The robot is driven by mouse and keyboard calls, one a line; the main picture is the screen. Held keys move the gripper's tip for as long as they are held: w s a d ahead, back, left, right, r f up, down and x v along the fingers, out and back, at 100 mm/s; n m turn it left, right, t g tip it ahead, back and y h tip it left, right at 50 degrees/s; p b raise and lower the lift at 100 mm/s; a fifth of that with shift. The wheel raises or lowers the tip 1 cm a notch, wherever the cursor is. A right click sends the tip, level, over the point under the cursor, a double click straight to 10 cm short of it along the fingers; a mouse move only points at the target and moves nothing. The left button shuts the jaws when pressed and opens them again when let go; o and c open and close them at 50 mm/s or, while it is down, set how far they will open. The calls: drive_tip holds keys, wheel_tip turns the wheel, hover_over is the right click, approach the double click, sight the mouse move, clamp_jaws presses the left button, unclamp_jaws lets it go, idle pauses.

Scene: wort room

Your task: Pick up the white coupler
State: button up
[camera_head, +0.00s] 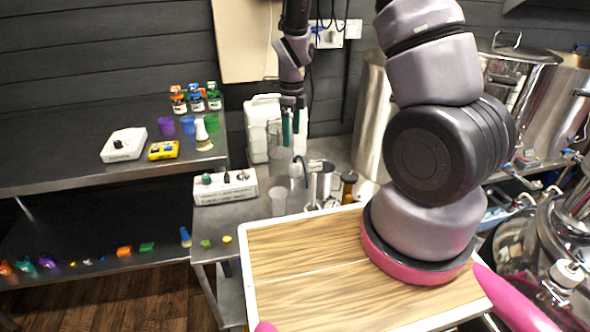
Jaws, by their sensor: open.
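My gripper (294,128) hangs down from the upper middle. Its two teal fingertips are apart with nothing seen between them. It is in front of a white jug and above the steel table. I cannot tell for certain which thing is the white coupler. A white-topped piece (202,130) stands upright on the upper shelf. A pale rounded fitting (297,169) shows below my gripper. My gripper touches none of these three as far as I can see.
A clear cylinder (279,150), the white jug (255,125) and a white switch box (226,187) crowd the steel table. The upper shelf (60,175) holds bottles, cups and boxes. Several small coloured pieces lie on the lower shelf. Steel vessels (375,125) stand at the right.

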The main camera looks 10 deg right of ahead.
sight(294, 162)
wheel_tip(294, 162, down, 6)
drive_tip(key=shift+r, duration=0.1)
drive_tip(key=f, duration=0.3)
drive_tip(key=s+f, duration=0.1)
drive_tip(key=f, duration=0.1)
drive_tip(key=shift+s+d+f, duration=0.1)
drive_tip(key=shift+d+f, duration=0.15)
drive_tip(key=shift+f, duration=0.05)
clamp_jaws()
